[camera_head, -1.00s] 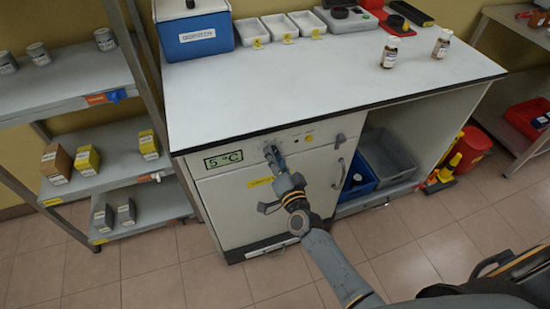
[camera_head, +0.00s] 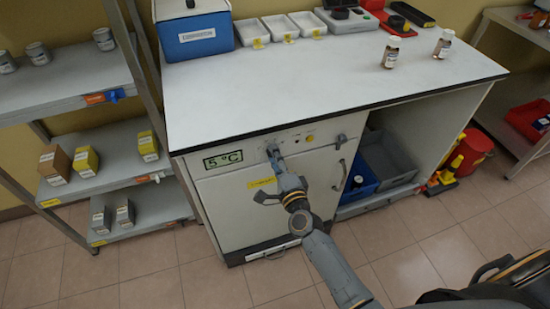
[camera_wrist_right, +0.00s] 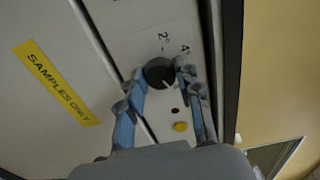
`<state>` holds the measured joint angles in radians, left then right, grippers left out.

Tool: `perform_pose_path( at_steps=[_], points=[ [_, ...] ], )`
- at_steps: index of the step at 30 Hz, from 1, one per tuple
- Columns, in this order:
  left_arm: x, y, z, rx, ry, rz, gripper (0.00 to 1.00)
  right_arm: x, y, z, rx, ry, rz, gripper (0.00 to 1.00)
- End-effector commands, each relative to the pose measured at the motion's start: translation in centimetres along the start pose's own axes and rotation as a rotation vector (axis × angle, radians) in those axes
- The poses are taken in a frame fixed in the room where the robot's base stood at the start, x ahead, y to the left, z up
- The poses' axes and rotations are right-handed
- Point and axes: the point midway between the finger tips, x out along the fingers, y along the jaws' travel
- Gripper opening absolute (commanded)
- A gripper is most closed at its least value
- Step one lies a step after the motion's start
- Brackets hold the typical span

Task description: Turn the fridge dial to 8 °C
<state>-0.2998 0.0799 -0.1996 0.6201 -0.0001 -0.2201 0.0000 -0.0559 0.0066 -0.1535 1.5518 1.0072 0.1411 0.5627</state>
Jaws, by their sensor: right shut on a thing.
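The fridge (camera_head: 230,205) is built in under the white counter, and its display (camera_head: 223,160) reads 5 °C. The dark round dial (camera_wrist_right: 159,73) shows in the right wrist view, with the marks 2 and 4 beside it; other marks are hidden or unclear. My right gripper (camera_head: 272,150) is at the fridge's upper panel, and it also shows in the right wrist view (camera_wrist_right: 158,82). Its two fingers are shut on the dial, one on each side. A light pointer line shows on the dial's face. My left gripper is not in view.
The fridge door handle (camera_head: 340,175) stands out at the right. Two brown bottles (camera_head: 391,52) stand on the counter. A shelf rack (camera_head: 75,80) is at the left.

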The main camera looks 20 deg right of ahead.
Motion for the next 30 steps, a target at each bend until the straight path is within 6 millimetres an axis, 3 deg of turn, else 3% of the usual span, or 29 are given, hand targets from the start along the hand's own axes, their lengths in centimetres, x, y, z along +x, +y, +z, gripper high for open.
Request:
perform_pose_path(
  at_steps=[15, 16, 19, 30],
  points=[
    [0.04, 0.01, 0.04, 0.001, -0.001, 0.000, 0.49, 0.00, -0.02, -0.03, 0.021, 0.001, 0.000, 0.03],
    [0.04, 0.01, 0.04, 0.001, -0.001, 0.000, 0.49, 0.00, -0.02, -0.03, 0.020, 0.001, 0.000, 0.38],
    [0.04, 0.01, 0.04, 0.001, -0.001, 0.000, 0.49, 0.00, -0.01, -0.03, 0.020, 0.001, 0.000, 0.57],
    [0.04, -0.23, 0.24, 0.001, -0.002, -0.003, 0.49, -0.42, 0.05, -0.01, 0.019, 0.000, 0.001, 0.57]
  ],
)
